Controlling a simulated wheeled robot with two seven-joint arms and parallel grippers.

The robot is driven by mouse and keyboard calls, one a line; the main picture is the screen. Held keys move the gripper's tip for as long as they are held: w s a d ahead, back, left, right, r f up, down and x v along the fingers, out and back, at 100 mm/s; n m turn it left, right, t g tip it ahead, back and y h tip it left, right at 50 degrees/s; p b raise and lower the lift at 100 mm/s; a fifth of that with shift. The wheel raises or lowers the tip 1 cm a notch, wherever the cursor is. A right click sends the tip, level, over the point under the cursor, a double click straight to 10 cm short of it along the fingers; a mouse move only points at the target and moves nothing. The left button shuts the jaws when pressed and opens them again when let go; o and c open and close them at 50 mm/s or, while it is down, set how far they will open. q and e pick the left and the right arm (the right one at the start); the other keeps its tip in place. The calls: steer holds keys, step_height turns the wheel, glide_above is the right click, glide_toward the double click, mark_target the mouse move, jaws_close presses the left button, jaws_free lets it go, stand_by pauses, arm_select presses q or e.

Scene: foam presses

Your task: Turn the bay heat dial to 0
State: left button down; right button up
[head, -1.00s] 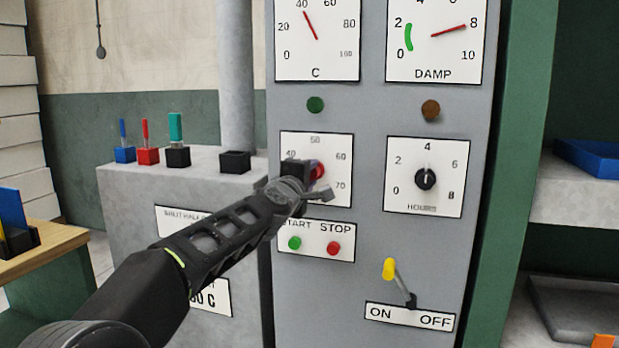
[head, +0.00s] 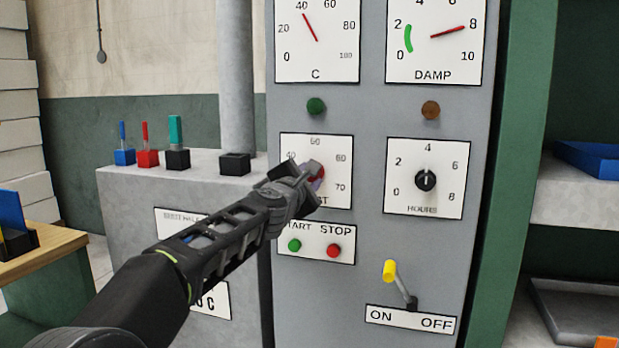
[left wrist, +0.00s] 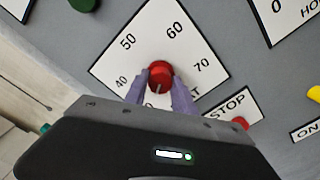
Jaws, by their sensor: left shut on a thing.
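A red dial knob (left wrist: 160,70) sits on a white plate (left wrist: 190,55) marked 40, 50, 60 and 70. The plate also shows in the head view (head: 342,140), its lower label partly hidden by my gripper. My left gripper (head: 316,176) is shut on the red knob, one finger on each side of it. A pale mark on the knob faces down, toward my gripper, in the left wrist view. No label reading bay heat is legible. A black HOURS dial (head: 426,181) to the right is marked 0 to 8, with its mark near 4. My right gripper is not in view.
Green START (head: 294,245) and red STOP (head: 334,250) buttons sit just below the red dial. A yellow-tipped ON/OFF lever (head: 390,271) juts out lower right. Gauges marked C (head: 317,45) and DAMP (head: 434,45) are above. A grey block (head: 130,180) stands left.

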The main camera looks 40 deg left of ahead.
arm_select(q)
steer(key=shift+f, duration=0.1)
steer(key=c, duration=1)
jaws_free()
steer(key=shift+c, duration=0.2)
steer(key=v, duration=0.7)
steer(key=shift+s, duration=0.4)
steer(key=shift+d, duration=0.1)
